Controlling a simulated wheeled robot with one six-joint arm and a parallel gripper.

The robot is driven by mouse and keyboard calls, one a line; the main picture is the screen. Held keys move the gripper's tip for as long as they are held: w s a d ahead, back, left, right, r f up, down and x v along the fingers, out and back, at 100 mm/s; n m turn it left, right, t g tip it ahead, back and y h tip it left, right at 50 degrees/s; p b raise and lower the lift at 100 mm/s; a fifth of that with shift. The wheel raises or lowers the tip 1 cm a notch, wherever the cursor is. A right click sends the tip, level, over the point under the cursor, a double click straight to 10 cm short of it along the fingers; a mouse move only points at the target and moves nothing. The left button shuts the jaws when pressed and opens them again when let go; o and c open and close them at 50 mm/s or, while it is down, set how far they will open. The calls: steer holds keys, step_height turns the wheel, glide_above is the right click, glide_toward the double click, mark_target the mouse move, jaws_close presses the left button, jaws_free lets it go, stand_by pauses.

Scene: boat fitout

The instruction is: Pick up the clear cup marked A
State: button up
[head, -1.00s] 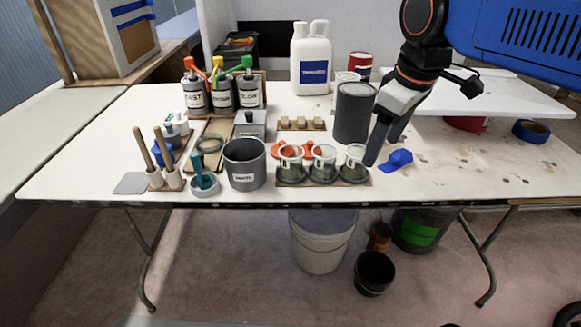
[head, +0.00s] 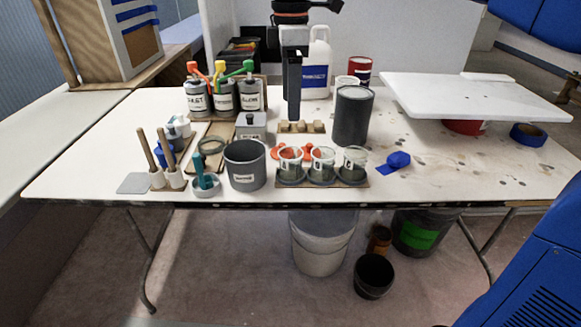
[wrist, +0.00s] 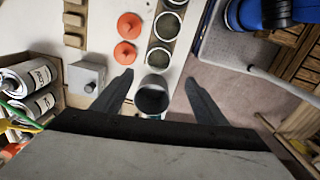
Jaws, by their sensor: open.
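Three clear cups stand in a row near the table's front edge: left (head: 291,160), middle (head: 322,161) and right (head: 354,161). Each has a small mark, too small to read, so I cannot tell which is A. They also show in the wrist view, with the left cup (wrist: 158,56) nearest my gripper. My gripper (head: 294,112) is open and empty, pointing down above the middle of the table. In the wrist view its spread fingers (wrist: 158,78) frame the area by the grey pot (wrist: 152,98) and the left cup, touching neither.
The labelled grey pot (head: 245,165) stands left of the cups. Orange lids (wrist: 124,53) lie behind them. A wooden block rack (head: 301,127), a dark grey can (head: 352,116) and a grey box (head: 251,125) stand farther back. A blue object (head: 397,160) lies to the right.

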mark_target(291, 154)
step_height(291, 154, down, 15)
steer(key=shift+w+f, duration=0.15)
steer(key=c, duration=1.1)
